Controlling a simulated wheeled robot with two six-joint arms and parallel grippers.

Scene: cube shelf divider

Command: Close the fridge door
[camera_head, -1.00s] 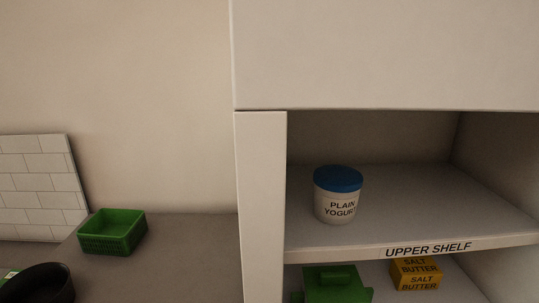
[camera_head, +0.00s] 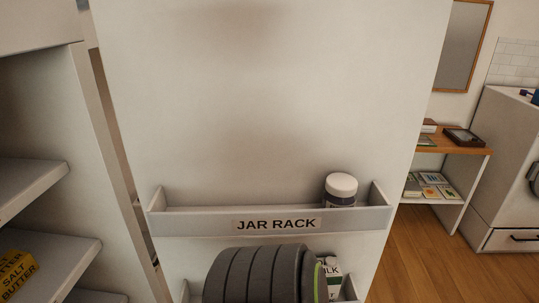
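The fridge door (camera_head: 270,110) stands open and shows its inner face, filling the middle of the head view. A jar rack (camera_head: 180,224), labelled JAR RACK, is fixed to it and holds a jar with a white lid (camera_head: 341,187) at its right end. Below it a lower rack (camera_head: 351,291) holds a carton, partly hidden by a dark ribbed part of my own arm. The fridge interior is at the left, with its upper shelf (camera_head: 25,180) and a yellow salt butter pack (camera_head: 16,277) below. Neither gripper is in view.
A wooden side table (camera_head: 457,142) with small items stands behind the door on the right, beside a white appliance (camera_head: 510,165). A framed panel (camera_head: 464,45) hangs on the wall. Wooden floor (camera_head: 430,255) is clear at the lower right.

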